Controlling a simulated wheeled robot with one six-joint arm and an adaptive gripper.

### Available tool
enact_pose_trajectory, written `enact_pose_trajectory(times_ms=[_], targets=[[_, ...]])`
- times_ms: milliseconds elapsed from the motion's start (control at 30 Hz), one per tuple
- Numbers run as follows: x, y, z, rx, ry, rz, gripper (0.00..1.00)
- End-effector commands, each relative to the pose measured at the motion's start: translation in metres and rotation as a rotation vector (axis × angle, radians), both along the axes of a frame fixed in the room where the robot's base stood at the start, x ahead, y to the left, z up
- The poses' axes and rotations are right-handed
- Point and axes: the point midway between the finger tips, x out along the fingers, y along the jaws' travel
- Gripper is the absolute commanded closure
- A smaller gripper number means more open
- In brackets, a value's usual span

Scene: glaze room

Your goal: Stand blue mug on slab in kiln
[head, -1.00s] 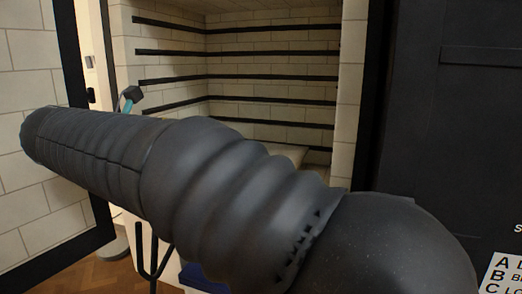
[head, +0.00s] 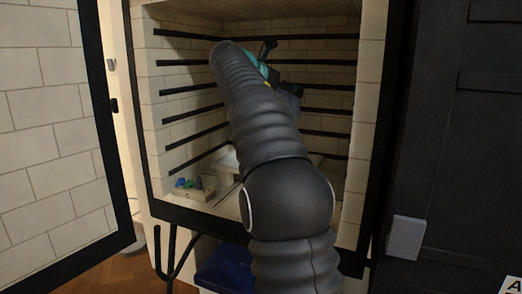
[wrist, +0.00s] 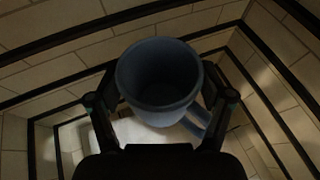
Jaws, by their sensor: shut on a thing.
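In the wrist view my gripper (wrist: 160,98) is shut on the blue mug (wrist: 158,75), with one finger on each side of it. The mug's open mouth faces the camera and its handle points to the lower right. A pale slab (wrist: 150,135) shows below and behind the mug, partly hidden by it and the gripper. In the head view my arm reaches into the kiln (head: 180,222); the mug is hidden there behind the arm. Part of the pale slab (head: 228,160) shows low inside the kiln, beside my arm.
Dark rods run along the kiln's brick walls (head: 330,75). A small block with coloured cones (head: 190,190) stands on the kiln floor at front left. The open brick-lined door (head: 45,130) is at left.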

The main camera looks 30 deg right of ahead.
Motion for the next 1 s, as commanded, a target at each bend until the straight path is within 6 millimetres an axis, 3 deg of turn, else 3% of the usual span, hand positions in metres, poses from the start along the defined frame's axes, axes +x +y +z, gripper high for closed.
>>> enact_pose_trajectory(times_ms=[533, 767, 1000], targets=[[0.034, 0.094, -0.059, 0.000, 0.002, 0.004, 0.67], [0.038, 0.105, -0.069, -0.001, -0.001, 0.001, 0.67], [0.038, 0.105, -0.102, 0.000, 0.001, 0.001, 0.67]])
